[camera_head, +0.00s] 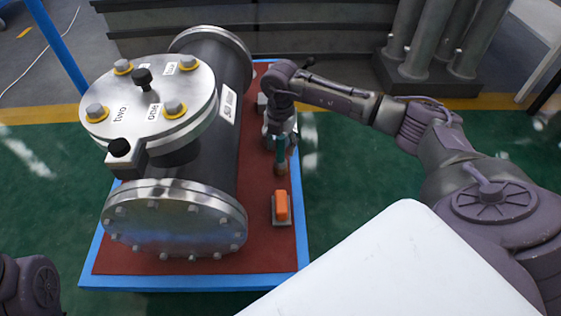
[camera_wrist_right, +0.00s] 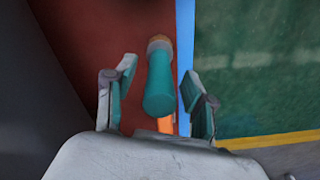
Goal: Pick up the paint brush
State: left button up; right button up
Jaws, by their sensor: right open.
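In the right wrist view, a teal cylinder with a tan end, which looks like the paint brush (camera_wrist_right: 159,82), is between the fingers of my right gripper (camera_wrist_right: 158,103). The fingers are open, with a gap on each side of it. In the head view, my right gripper (camera_head: 281,148) points down over the red mat, right of the dark shell. Teal and brownish parts show at its tip there, and I cannot tell brush from finger pads. Contact with the mat is hidden. My left gripper is out of view.
The flanged shell (camera_head: 205,150) stands left of my right gripper, on a red mat (camera_head: 262,232) with a blue border. An orange block on a grey base (camera_head: 281,207) sits nearer me. It partly shows in the wrist view (camera_wrist_right: 166,125). Green floor lies right of the mat.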

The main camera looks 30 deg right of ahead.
notch_tip(320, 180, down, 2)
jog(key=shift+f+b, duration=0.1)
jog(key=shift+b, duration=0.2)
grip_shut()
jog(key=shift+r, duration=0.25)
